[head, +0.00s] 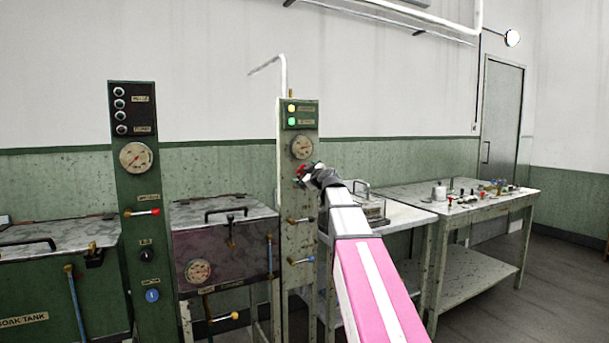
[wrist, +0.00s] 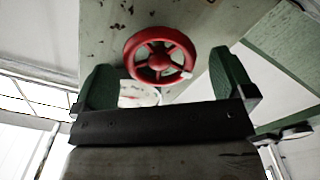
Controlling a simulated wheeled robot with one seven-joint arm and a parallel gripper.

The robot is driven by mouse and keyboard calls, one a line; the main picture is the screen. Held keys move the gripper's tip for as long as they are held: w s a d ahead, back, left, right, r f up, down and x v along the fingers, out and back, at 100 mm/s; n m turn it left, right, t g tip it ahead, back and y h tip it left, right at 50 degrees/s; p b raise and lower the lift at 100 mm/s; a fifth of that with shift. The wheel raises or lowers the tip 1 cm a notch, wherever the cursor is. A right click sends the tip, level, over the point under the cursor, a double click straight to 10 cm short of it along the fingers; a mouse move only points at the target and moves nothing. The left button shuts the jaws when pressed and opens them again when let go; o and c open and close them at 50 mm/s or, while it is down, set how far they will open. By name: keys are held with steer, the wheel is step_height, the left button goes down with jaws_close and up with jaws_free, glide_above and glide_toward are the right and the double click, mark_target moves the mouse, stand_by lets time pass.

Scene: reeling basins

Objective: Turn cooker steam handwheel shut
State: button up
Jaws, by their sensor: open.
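The red spoked handwheel (wrist: 160,56) is mounted on a speckled pale panel in the wrist view. It has a small light mark on its lower right rim. My gripper (wrist: 168,80) is open, with one green finger on each side of the wheel and gaps between them and the rim. I cannot tell how deep the fingers reach. In the head view, my gripper (head: 308,175) is at the narrow control column (head: 299,225), below its gauge. Only a bit of red shows there, and most of the wheel is hidden by my gripper.
A worktable (head: 478,203) with small objects stands to the right. Open floor lies at the far right.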

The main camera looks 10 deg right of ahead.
steer(key=shift+x, duration=1)
steer(key=c, duration=0.9)
